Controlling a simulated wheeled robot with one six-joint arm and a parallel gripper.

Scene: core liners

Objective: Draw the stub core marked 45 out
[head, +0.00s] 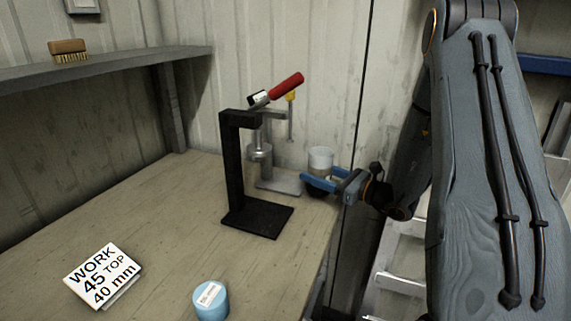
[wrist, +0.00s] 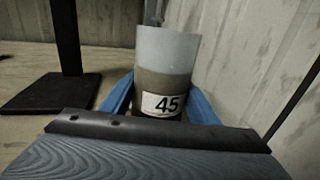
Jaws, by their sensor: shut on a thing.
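The liner marked 45 (wrist: 165,62) is a short upright tube with a pale translucent upper part and a brown-grey core in its lower part. Its white label reads 45 in the wrist view. In the head view it (head: 320,158) is at the bench's right back. My gripper (head: 322,181) has its blue fingers on both sides of the liner, shut on it low down. In the wrist view the fingers (wrist: 160,100) flank its lower half. Whether its base touches the bench is hidden.
A black stand (head: 236,170) and a toggle clamp with a red handle (head: 286,86) stand left of the liner. A card (head: 103,275) reads "WORK 45 TOP 40 mm". A blue capped piece (head: 211,300) is at the front. A brush (head: 68,50) lies on the shelf (head: 110,68).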

